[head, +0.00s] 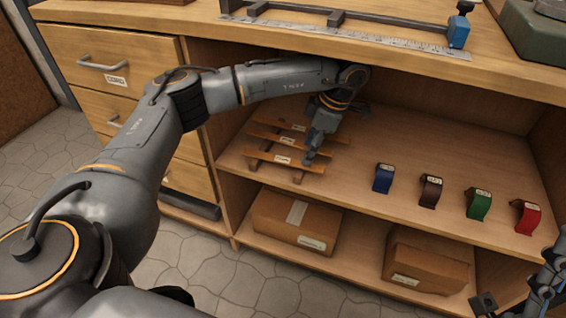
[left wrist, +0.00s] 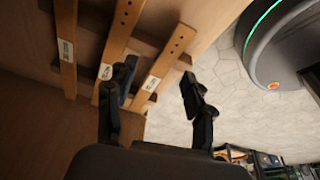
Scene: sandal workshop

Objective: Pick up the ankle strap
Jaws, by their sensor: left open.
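Three tan leather straps with small white labels lie side by side across a dark rack on the upper shelf: a back strap (head: 270,121), a middle strap (head: 262,136) and a front strap (head: 262,153). The labels are too small to read, so I cannot tell which is the ankle strap. My left gripper (head: 309,158) is open, pointing down at the right end of the front strap. In the left wrist view its fingertips (left wrist: 158,75) stand apart, with the front strap (left wrist: 170,62) between them in the picture. Part of my right gripper (head: 518,300) shows at the lower right; its jaw state is unclear.
Blue (head: 383,178), brown (head: 431,191), green (head: 479,204) and red (head: 526,216) curled pieces stand in a row on the shelf (head: 345,190). Two cardboard boxes (head: 275,222) (head: 412,262) sit below. The bench top (head: 400,62) overhangs my left arm. Drawers (head: 95,60) stand left.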

